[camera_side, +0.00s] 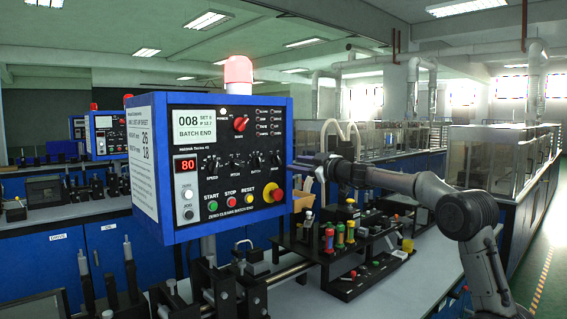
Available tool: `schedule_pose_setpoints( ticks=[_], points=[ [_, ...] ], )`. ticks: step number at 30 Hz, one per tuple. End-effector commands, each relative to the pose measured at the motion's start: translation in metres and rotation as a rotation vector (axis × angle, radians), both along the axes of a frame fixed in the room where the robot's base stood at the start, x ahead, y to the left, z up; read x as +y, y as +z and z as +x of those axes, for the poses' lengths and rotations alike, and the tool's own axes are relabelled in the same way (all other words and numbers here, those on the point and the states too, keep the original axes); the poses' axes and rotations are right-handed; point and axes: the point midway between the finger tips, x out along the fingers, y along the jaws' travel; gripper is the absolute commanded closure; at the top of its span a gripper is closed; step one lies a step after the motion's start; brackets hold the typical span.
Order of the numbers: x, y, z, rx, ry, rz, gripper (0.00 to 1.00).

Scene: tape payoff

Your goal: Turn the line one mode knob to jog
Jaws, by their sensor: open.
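The blue control box (147,225) carries a white-lettered black panel with a row of small black knobs. The rightmost knob (276,159) seems to be the mode knob, but its label is too small to read surely, and so is its pointer's setting. A larger red knob (241,123) sits higher on the panel. My gripper (300,164) is open, reaching in from the right just beside the box's right edge, near the rightmost knob. I cannot tell whether its fingertips touch anything; the jaws look small and dark here.
A red emergency button (273,193) sits below the knobs, beside green, red and yellow buttons. A red lamp (238,70) tops the box. A black rack (318,251) with coloured-handled tools stands below my arm. A similar blue box (101,122) stands behind left.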

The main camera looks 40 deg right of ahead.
Motion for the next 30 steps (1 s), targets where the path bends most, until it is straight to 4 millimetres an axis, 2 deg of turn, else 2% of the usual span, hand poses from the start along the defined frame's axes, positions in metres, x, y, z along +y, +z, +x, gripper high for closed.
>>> schedule_pose_setpoints(
  ticks=[3,13,30],
  points=[
    [0.0,-0.001,0.014,-0.001,0.001,-0.001,0.55],
    [0.001,0.0,0.043,-0.002,0.0,-0.001,0.55],
    [0.0,0.0,0.069,-0.001,0.002,-0.001,0.55]
  ],
)
